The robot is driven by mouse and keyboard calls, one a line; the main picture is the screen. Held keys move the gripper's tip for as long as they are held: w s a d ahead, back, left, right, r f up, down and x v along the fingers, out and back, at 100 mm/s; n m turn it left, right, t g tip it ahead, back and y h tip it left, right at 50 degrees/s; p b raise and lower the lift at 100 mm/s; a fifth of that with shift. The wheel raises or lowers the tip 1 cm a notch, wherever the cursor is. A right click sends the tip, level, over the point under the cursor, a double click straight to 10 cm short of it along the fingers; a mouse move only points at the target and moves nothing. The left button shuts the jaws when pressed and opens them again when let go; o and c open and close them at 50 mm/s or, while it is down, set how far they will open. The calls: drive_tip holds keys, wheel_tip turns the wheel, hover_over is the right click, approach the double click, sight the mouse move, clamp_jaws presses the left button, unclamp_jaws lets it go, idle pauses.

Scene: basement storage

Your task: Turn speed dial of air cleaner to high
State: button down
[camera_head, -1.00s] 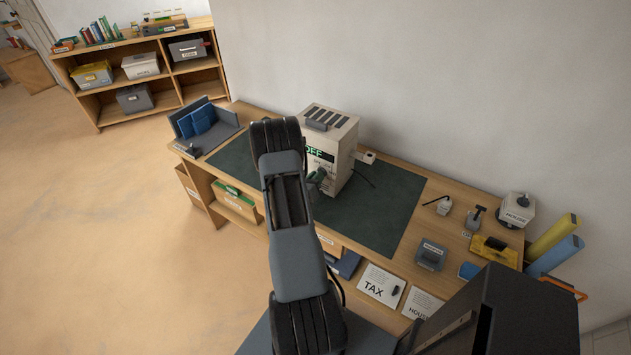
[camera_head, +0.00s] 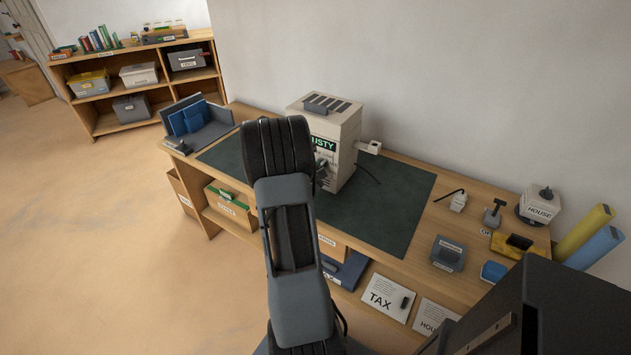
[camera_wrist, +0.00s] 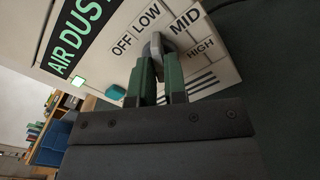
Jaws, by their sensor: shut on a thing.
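The air cleaner (camera_head: 330,140) is a cream box with a vented top on the desk's dark mat. In the wrist view its front panel (camera_wrist: 118,50) shows a green "AIR DUS..." sign and the labels OFF, LOW, MID and HIGH (camera_wrist: 201,48) in an arc. The grey speed dial (camera_wrist: 156,45) stands beside LOW and MID; its exact pointing is partly hidden by the fingers. My gripper (camera_wrist: 160,66) has green fingers shut on the dial from both sides. In the head view my arm hides much of the front.
A teal button (camera_wrist: 118,91) sits on the panel left of the fingers. A small white box (camera_head: 368,147) and a dark cable lie right of the cleaner. Blue folders in a grey holder (camera_head: 205,133) stand to the left. The mat's right part (camera_head: 395,215) is clear.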

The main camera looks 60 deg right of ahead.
drive_tip(key=m+b, duration=1.4)
drive_tip(key=b, duration=1.4)
drive_tip(key=shift+f+m+b, duration=0.1)
drive_tip(key=shift+m+b, duration=0.2)
drive_tip(key=shift+b, duration=0.1)
drive_tip(key=c, duration=1.2)
unclamp_jaws()
drive_tip(key=shift+o, duration=0.2)
drive_tip(key=a+p, duration=0.2)
drive_tip(key=a, duration=1.1)
drive_tip(key=shift+a, duration=0.35)
